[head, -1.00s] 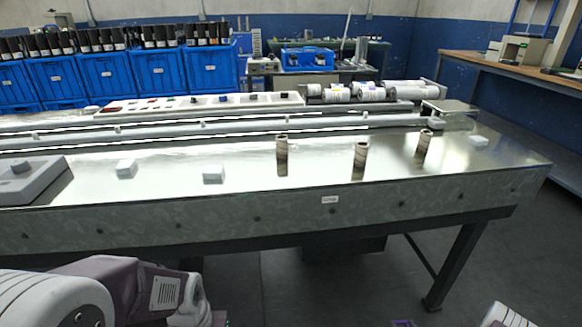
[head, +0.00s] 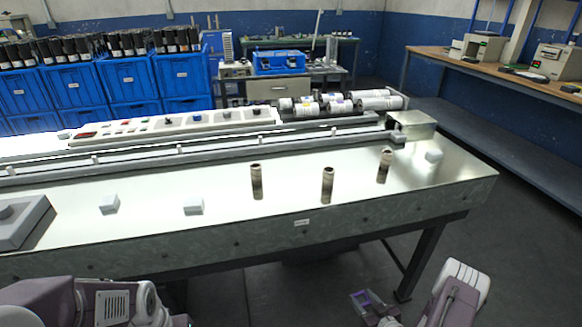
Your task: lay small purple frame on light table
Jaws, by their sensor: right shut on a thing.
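The small purple frame (head: 367,300) is at the bottom of the head view, right of centre, low in front of the machine table. My right gripper (head: 378,312) is shut on it; the fingertips are small and partly cut off by the lower edge. The frame is apart from any surface that I can see. My left arm comes in at the bottom left, and its gripper is outside the picture. I cannot tell for sure which surface is the light table; the nearest pale one is the shiny metal top (head: 290,215) of the long machine.
Three brown-grey rolls (head: 327,185) stand upright on the metal top. Small white blocks (head: 194,207) and a grey block (head: 20,222) sit there too. Blue crates (head: 130,83) stand behind at left. A wooden bench (head: 500,80) runs along the right wall. Floor is open at lower right.

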